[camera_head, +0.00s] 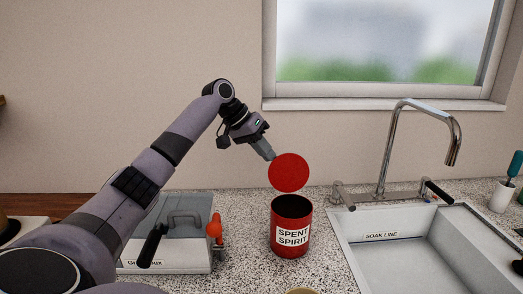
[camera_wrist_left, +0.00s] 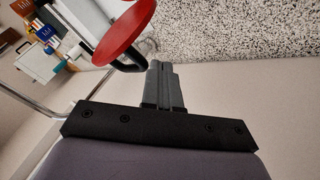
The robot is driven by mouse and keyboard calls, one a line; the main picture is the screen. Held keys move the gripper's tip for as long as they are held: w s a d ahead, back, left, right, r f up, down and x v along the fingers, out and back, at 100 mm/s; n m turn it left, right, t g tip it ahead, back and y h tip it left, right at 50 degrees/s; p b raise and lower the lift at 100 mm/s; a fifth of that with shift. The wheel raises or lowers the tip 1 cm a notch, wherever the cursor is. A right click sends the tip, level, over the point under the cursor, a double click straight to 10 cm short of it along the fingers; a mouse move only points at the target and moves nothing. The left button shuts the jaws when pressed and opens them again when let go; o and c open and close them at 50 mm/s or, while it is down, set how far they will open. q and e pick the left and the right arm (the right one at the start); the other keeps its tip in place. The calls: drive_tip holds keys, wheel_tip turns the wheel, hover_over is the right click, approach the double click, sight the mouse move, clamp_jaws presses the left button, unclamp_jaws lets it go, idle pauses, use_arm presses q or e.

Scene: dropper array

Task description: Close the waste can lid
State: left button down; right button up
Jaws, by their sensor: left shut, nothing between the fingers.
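A red waste can (camera_head: 290,244) labelled "SPENT SPIRIT" stands upright on the speckled counter, left of the sink. Its round red lid (camera_head: 289,172) is raised, standing up at the back of the can's dark open mouth. My left gripper (camera_head: 270,155) is shut and empty, at the upper left edge of the lid; I cannot tell whether it touches. In the left wrist view, the shut fingers (camera_wrist_left: 161,75) point towards the red lid (camera_wrist_left: 122,32), seen at a slant. My right gripper is not in view.
The sink (camera_head: 400,254) and its tall tap (camera_head: 383,160) are to the right. A grey-lidded box (camera_head: 178,232) with a handle stands left of the can, with an orange-topped object (camera_head: 215,228) beside it. The wall and window are behind.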

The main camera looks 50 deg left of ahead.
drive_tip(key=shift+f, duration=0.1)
use_arm(q)
drive_tip(key=shift+s+d+r+t+y+b, duration=0.15)
drive_tip(key=shift+s+d+t+y+b, duration=0.05)
drive_tip(key=shift+t+y+b, duration=0.25)
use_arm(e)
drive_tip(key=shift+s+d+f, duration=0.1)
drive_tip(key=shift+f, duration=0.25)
